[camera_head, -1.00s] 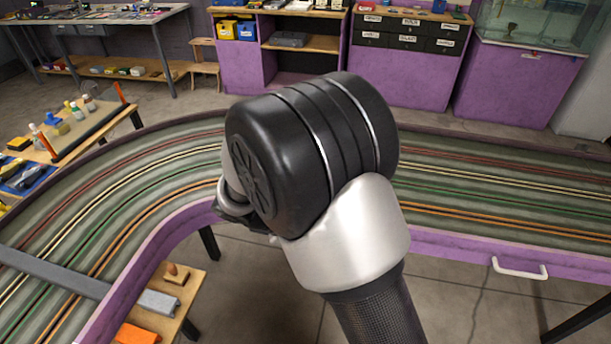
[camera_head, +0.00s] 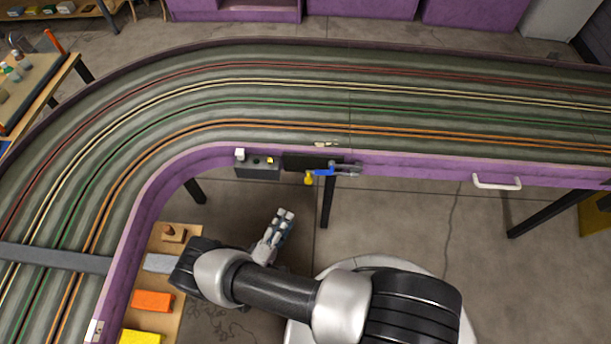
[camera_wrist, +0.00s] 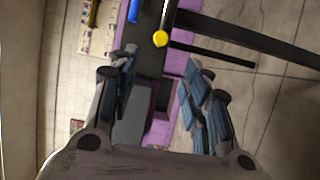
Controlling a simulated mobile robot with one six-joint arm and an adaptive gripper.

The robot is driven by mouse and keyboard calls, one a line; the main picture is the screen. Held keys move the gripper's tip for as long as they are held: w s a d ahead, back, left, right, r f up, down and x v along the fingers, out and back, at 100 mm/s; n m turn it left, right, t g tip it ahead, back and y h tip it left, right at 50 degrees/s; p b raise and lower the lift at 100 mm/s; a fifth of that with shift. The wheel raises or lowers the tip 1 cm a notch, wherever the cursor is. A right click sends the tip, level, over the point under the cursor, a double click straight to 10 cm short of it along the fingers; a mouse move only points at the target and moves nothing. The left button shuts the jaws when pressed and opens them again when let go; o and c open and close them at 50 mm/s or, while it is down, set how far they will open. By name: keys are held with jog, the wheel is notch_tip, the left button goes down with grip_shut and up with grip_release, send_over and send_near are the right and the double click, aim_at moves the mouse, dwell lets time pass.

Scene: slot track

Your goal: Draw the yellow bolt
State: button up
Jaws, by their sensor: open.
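A yellow round knob (camera_head: 309,178), which looks like the end of the yellow bolt, sticks out below the purple track edge beside a blue bolt or handle (camera_head: 325,170). In the wrist view the yellow knob (camera_wrist: 160,38) sits on a grey rod ahead of my fingers, with a blue end (camera_wrist: 134,12) to its left. My gripper (camera_head: 284,214) is below and left of the knob, apart from it. In the wrist view my gripper (camera_wrist: 159,68) is open and empty. How the bolt is held in its mount is too small to tell.
A grey box (camera_head: 257,172) with small knobs hangs on the purple track wall (camera_head: 420,168) left of the bolts. A black table leg (camera_head: 327,205) stands just below them. A wooden shelf (camera_head: 155,318) with coloured blocks is at lower left. Floor to the right is open.

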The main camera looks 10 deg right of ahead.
aim_at(307, 183)
jog(key=b+x, duration=0.2)
jog(key=x, duration=1.5)
jog(key=shift+w+d+f, duration=0.1)
jog(key=shift+w+d, duration=0.05)
jog(key=shift+c, duration=0.3)
grip_shut()
